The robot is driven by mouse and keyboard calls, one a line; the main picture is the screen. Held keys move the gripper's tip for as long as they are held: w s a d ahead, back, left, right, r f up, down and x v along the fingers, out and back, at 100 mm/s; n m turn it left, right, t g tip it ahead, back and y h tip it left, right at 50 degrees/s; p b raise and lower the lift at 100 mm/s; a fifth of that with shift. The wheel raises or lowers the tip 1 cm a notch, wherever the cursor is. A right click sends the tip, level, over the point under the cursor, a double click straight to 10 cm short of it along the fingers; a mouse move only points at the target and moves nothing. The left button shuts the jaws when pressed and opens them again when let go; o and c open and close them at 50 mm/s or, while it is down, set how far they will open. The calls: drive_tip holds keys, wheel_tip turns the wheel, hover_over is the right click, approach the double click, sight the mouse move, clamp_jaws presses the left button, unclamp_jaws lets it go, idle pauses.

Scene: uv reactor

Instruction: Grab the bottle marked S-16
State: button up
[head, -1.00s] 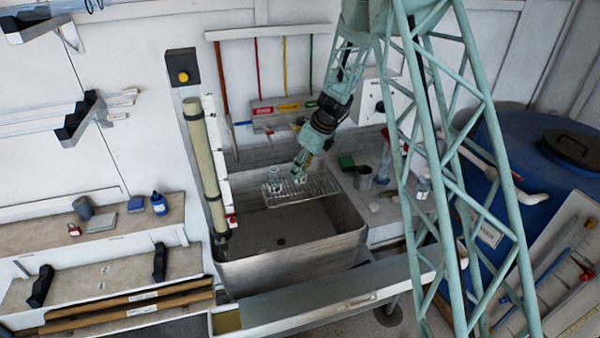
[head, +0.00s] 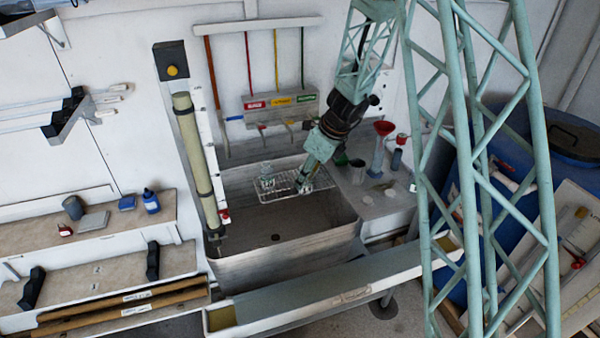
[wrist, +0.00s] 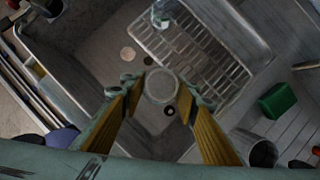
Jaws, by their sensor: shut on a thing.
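My gripper (wrist: 155,102) is shut on a clear round bottle (wrist: 161,86), seen from above between the two yellow fingers in the wrist view. In the head view my gripper (head: 303,184) is low over the wire rack (head: 322,181) at the sink, and the held bottle is too small to make out clearly. Another clear bottle (head: 267,181) stands on the left part of the rack, and it also shows at the top of the wrist view (wrist: 160,14). No S-16 mark is readable on either bottle.
The rack lies across the back of a deep metal sink (head: 280,238). Right of it, the drainboard holds a dark beaker (head: 356,172), a red funnel (head: 384,128) and a green block (wrist: 278,101).

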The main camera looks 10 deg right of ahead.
sight(306, 190)
drive_tip(key=shift+s+d+r, duration=0.1)
drive_tip(key=shift+s+d, duration=0.05)
drive_tip(key=shift+s, duration=0.8)
drive_tip(key=shift+s+d+r, duration=0.1)
drive_tip(key=shift+s, duration=0.8)
